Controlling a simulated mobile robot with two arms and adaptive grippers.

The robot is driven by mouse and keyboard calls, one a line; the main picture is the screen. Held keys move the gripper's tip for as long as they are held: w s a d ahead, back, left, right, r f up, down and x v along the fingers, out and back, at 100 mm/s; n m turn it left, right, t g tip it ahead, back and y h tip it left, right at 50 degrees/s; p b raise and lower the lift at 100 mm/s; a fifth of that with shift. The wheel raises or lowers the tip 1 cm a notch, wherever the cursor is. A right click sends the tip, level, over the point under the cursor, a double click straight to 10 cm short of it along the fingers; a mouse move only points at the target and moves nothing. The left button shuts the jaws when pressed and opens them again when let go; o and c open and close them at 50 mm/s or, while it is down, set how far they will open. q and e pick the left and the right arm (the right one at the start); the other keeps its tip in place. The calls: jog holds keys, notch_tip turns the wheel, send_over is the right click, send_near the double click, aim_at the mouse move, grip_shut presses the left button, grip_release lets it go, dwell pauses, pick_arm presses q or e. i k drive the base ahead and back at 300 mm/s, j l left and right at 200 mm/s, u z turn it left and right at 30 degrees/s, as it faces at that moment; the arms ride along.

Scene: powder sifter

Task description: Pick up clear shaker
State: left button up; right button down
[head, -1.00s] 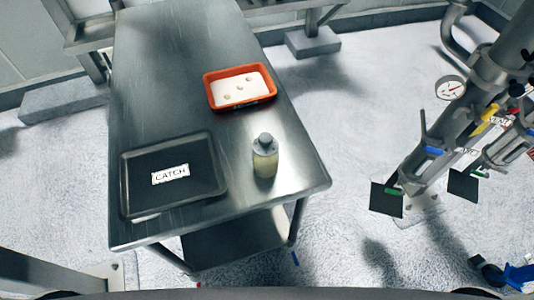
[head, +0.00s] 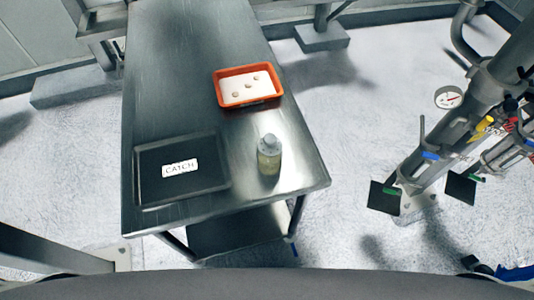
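The clear shaker (head: 269,156) stands upright on the steel table (head: 190,95), near its front right part. It has a grey cap and pale yellowish contents. Neither of my grippers shows in the head view, so nothing is seen touching the shaker.
A black tray with a CATCH label (head: 150,188) lies left of the shaker. An orange bin (head: 248,104) with white powder and several small lumps sits behind it. Pipework with a gauge (head: 448,98) stands at the right. The floor between table and pipework looks clear.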

aim_at(267, 166)
jog(key=l+u, duration=0.75)
jog(key=j+z, duration=0.2)
jog(key=l, duration=0.1)
